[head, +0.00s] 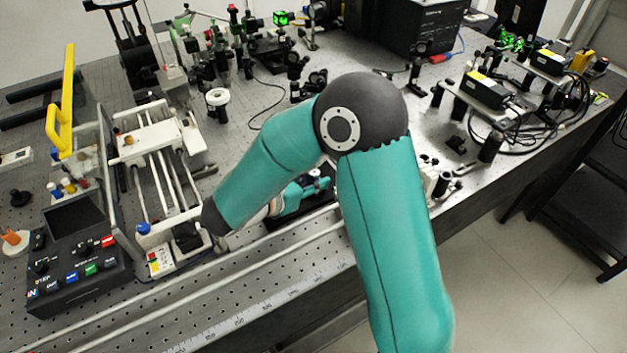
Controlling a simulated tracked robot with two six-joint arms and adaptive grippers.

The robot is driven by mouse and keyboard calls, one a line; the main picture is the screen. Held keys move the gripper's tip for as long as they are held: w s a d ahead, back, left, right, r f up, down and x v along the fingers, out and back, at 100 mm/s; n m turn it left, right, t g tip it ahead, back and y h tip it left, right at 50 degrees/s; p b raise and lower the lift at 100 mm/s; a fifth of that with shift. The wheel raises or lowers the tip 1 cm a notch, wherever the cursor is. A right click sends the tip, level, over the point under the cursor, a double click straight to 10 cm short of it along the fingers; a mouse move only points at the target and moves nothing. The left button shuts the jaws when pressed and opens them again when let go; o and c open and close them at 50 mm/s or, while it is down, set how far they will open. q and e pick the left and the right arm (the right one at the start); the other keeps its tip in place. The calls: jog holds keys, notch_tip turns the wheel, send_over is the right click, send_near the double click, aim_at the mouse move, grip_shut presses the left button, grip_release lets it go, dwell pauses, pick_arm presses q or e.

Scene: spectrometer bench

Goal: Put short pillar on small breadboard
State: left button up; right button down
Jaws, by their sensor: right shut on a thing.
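My right arm crosses the middle of the head view, and its forearm reaches down-left towards the bench's front edge. I cannot pick out the small breadboard with certainty. My left gripper is not in view.
A white-framed rail device (150,136) and a control box with coloured buttons (75,262) stand at the left, near a yellow handle (60,115). Optics posts crowd the back. Yellow-labelled boxes (484,91) and cables are at the right. The front ruler strip (245,312) is clear.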

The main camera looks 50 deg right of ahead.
jog(key=shift+f, duration=0.15)
jog(key=c, duration=1.1)
grip_release()
jog(key=shift+o, duration=0.2)
jog(key=v, duration=1.1)
jog(key=shift+a+r+b, duration=0.15)
jog(key=shift+r+b, duration=0.1)
jog(key=shift+b, duration=0.15)
jog(key=shift+a+r, duration=0.15)
jog(key=shift+a, duration=0.15)
jog(key=shift+r, duration=0.1)
